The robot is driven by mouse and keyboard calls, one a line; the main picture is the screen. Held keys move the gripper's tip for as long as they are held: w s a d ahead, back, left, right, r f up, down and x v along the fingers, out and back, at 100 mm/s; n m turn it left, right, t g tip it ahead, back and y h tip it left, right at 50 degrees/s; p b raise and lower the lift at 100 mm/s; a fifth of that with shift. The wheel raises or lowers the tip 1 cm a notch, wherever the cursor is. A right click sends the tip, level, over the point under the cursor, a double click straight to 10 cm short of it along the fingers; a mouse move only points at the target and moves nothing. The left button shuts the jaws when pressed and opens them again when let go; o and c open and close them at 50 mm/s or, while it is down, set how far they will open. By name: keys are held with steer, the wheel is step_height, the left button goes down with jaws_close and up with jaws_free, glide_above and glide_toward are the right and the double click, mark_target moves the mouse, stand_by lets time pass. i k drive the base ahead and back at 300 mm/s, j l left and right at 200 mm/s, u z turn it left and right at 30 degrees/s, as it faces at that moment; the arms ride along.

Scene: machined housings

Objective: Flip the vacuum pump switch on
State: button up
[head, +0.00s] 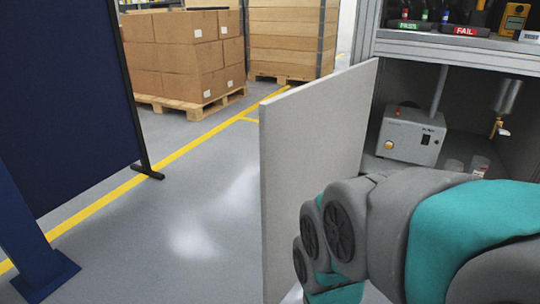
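A light grey box-shaped unit (405,150), which looks like the vacuum pump, sits inside the lower compartment of the cabinet at the right. Its front has a small black element (426,139), perhaps the switch, and a round brass-coloured fitting (389,145). A small red-orange spot (398,114) shows near its top left. The switch position is too small to tell. A grey pipe rises from behind the unit. My grey and teal arm fills the lower right, in front of the cabinet; my gripper is not in view.
A grey cabinet door (315,155) stands open left of the compartment. A metal cylinder with a brass valve (497,127) hangs right of the unit, above small clear containers (480,164). Green and red labelled trays lie on the shelf above. Open floor (190,205) lies left.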

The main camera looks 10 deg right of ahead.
mark_target(425, 140)
steer(key=j+z, duration=0.15)
steer(key=z, duration=0.3)
steer(key=i+j+z, duration=0.1)
steer(key=j+z, duration=0.15)
steer(key=z, duration=0.2)
steer(key=j+z, duration=0.2)
steer(key=z, duration=0.25)
steer(key=j+z, duration=0.15)
steer(key=j, duration=0.3)
steer(key=k+j+z, duration=0.1)
steer(key=j, duration=0.4)
steer(key=j+z, duration=0.15)
steer(key=j, duration=0.3)
steer(key=k+j+z, duration=0.1)
steer(key=j, duration=0.35)
steer(key=i+l+u, duration=0.1)
steer(key=l, duration=0.35)
steer(key=i+l+u, duration=0.1)
steer(key=l, duration=0.35)
steer(key=i+l+u, duration=0.1)
steer(key=i+l, duration=0.15)
steer(key=l, duration=0.2)
steer(key=i+l+u, duration=0.1)
steer(key=l, duration=0.4)
steer(key=i+l+u, duration=0.1)
steer(key=l, duration=0.35)
